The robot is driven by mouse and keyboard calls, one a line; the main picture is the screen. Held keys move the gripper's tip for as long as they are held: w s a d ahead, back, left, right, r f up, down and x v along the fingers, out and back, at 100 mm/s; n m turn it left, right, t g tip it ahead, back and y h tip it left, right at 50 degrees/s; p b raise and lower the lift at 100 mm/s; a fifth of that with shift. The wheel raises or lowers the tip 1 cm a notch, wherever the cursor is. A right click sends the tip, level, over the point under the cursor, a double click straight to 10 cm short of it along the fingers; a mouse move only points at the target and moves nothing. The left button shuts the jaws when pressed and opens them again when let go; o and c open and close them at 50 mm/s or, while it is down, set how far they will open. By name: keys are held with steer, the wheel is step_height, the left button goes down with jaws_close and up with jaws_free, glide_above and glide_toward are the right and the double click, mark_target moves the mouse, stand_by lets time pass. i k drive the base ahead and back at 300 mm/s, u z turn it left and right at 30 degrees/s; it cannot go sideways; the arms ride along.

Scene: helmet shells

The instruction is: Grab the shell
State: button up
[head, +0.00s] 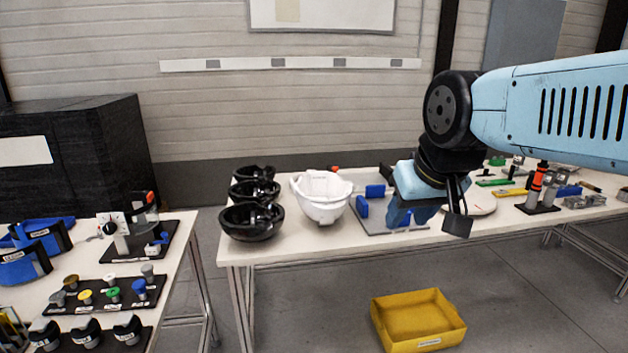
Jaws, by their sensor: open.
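A white helmet shell (323,200) sits on the long table, left of the middle. To its left, black helmet shells stand in a row running away from me: a near one (245,222), a middle one (253,191) and a far one (254,173). Which shell the task means cannot be told. My gripper (457,220) is open and points down to the right of the white shell, apart from it, near the table's front edge. I see nothing between its fingers. The arm hides part of the table behind it.
A grey plate (375,222) with blue blocks lies between the white shell and my gripper. Tools crowd the long table's right end. A yellow bin (418,320) sits on the floor in front. A side table (180,262) with parts stands at left.

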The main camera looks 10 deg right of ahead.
mark_target(324, 205)
steer(key=u, duration=0.35)
steer(key=i, duration=1.75)
steer(key=u, duration=0.15)
